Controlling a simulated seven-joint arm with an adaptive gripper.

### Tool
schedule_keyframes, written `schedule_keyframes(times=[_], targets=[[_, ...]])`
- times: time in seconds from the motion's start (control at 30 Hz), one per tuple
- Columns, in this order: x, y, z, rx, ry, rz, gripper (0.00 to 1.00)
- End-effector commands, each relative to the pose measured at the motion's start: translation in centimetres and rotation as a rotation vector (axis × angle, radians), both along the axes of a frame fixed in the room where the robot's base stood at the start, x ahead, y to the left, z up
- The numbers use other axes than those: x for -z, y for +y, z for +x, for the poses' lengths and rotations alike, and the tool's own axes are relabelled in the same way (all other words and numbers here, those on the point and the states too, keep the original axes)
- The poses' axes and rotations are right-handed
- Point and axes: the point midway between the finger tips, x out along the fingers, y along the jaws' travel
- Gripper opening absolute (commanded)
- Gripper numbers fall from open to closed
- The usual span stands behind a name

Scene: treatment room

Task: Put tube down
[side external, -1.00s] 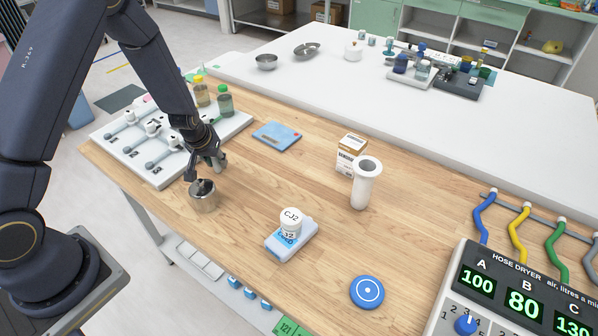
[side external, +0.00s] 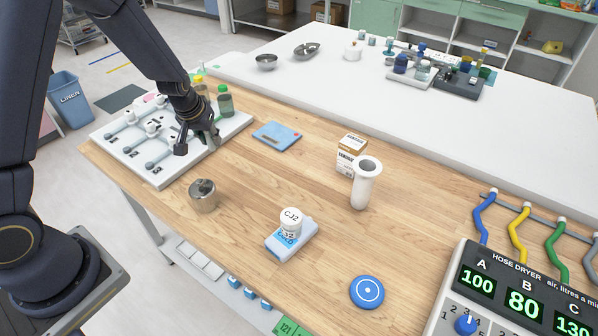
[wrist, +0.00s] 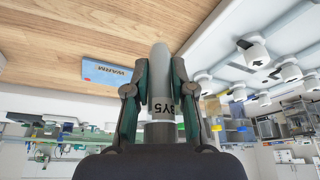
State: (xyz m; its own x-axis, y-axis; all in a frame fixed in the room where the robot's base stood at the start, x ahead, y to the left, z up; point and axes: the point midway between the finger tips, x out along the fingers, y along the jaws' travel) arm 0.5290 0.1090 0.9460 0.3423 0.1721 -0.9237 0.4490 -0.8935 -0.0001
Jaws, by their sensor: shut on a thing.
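My gripper (side external: 198,141) is above the white rack at the back left of the wooden bench in the side view. In the wrist view my gripper (wrist: 160,92) is shut on a grey, round-tipped tube (wrist: 160,68) with dark lettering that seems to end in "Y5". The tube lies between the two fingers, pointing away from the wrist. In the side view the fingers and arm mostly hide it. The white rack (side external: 130,156) has several white caps and grey knobs; it also shows at right in the wrist view (wrist: 240,70). A metal cup (side external: 203,198) stands apart, in front of the gripper.
Bottles with yellow and green (side external: 225,101) caps stand behind the gripper. A blue plate (side external: 277,136) lies to its right. A white flared holder (side external: 363,187), a small carton (side external: 348,161), a CJ2 jar (side external: 291,222) and a blue disc (side external: 367,292) stand farther right. Bare wood lies between.

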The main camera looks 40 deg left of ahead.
Motion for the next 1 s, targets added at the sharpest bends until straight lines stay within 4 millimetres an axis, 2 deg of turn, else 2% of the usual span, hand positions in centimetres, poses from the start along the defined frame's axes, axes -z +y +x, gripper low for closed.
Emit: schedule_keyframes(times=[0.07,0.17,0.27,0.43,0.5,0.6,0.7,1.0], targets=[[-1.1,-0.1,0.2,0.005,-0.01,0.005,0.0],[-1.5,-1.8,0.4,0.048,-0.011,0.006,0.0],[-1.3,-4.9,0.7,0.126,-0.012,0.006,0.0],[-0.6,-11.3,0.6,0.278,-0.007,0.003,0.0],[-0.4,-13.4,0.3,0.327,-0.004,0.001,0.0],[0.0,-15.2,0.0,0.371,0.0,0.0,0.0],[1.5,-15.9,-0.1,0.388,0.004,0.0,0.0],[5.7,-15.9,-0.1,0.387,0.004,-0.001,0.0]])
